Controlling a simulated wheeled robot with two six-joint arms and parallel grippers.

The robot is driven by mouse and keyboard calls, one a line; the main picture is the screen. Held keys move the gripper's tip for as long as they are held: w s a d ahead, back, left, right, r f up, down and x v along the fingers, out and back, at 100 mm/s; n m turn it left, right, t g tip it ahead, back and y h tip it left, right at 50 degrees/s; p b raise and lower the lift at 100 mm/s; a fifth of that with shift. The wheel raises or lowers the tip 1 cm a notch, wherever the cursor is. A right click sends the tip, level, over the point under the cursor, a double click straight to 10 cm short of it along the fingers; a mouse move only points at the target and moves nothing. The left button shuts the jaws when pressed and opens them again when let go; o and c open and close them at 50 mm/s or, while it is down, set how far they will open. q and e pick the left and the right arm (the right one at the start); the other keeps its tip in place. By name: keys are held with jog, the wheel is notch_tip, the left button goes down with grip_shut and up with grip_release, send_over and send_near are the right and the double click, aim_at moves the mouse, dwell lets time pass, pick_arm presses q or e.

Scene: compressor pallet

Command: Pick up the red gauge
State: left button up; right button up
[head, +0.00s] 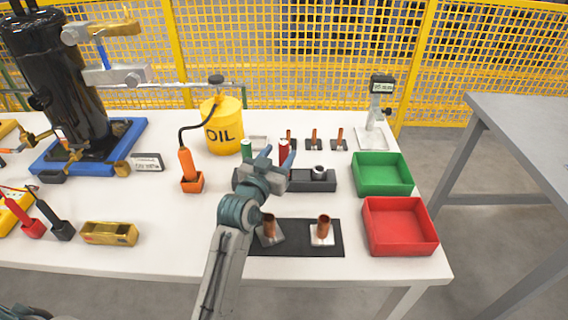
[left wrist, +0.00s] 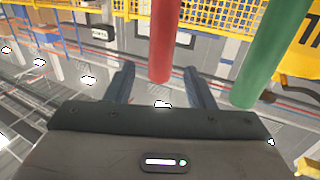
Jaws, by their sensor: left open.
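The red gauge (head: 284,150) is an upright red cylinder at the grey holder block (head: 318,187), right of a green gauge (head: 246,148). My left gripper (head: 275,149) is open at the red gauge and partly covers it. In the left wrist view the red gauge (left wrist: 164,38) stands in line with the gap between the fingers (left wrist: 159,74), which are apart from it on both sides. The green gauge (left wrist: 272,60) is outside the right finger. The lower end of the red gauge is hidden in the head view. My right gripper is not in view.
A yellow oil can (head: 223,128) stands behind left. A green bin (head: 384,175) and a red bin (head: 400,226) are at the right. Copper pieces stand on a dark mat (head: 335,243) in front. An orange-handled tool (head: 187,162) stands left. The table between is clear.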

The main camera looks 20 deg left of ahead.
aim_at(282, 150)
pick_arm(q)
jog(key=w, duration=0.3)
jog(key=shift+w+d, duration=0.2)
jog(key=shift+w, duration=0.2)
jog(key=c, duration=1.1)
jog(key=shift+o, duration=0.2)
